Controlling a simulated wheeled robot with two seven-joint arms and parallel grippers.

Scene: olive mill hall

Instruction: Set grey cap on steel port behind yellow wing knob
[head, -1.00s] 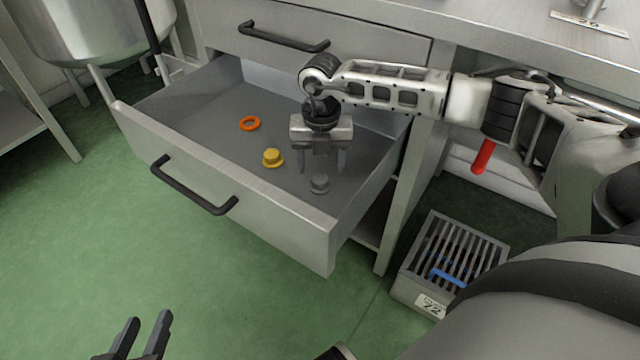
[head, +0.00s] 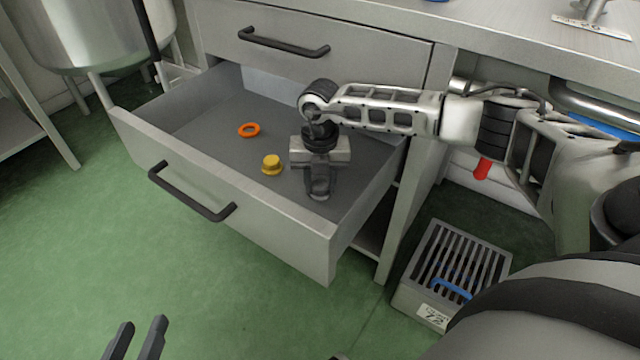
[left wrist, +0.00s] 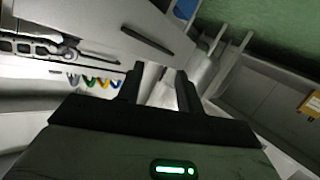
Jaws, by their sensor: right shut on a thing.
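The grey cap (head: 319,194) is at the near right of the open drawer, between the fingers of my right gripper (head: 320,186). The gripper points down and is shut on the cap. The fingers hide part of it, and I cannot tell whether it still touches the drawer floor. My left gripper (head: 135,340) is open and empty over the green floor at the bottom left; its two fingers also show apart in the left wrist view (left wrist: 158,88).
The open drawer (head: 240,222) also holds a yellow cap (head: 271,165) and an orange ring (head: 249,130). A steel fitting on a labelled plate (head: 590,22) stands on the bench top at upper right. A slatted grey box (head: 458,262) sits on the floor.

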